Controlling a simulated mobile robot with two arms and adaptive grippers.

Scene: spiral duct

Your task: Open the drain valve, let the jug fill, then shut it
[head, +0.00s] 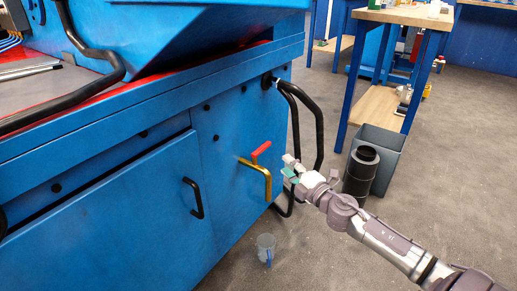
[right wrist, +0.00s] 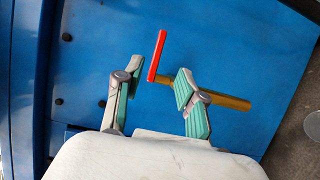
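The drain valve is a brass pipe (head: 266,180) on the blue cabinet front, bent down at its outer end, with a red lever (head: 261,150) on top. In the right wrist view the red lever (right wrist: 157,55) stands beyond the gap between my fingertips, and the brass pipe (right wrist: 232,101) runs behind the right finger. My right gripper (head: 289,165) is open and empty, just right of the lever; its spread fingers show in the wrist view (right wrist: 154,84). The clear jug (head: 265,243) with a blue handle stands on the floor below the spout. Its fill is too small to tell. My left gripper is out of view.
A black door handle (head: 194,198) is left of the valve. Black hoses (head: 317,125) hang from the cabinet's right end. A black cylinder (head: 361,170) and a grey bin (head: 385,145) stand behind my right arm. The floor around the jug is clear.

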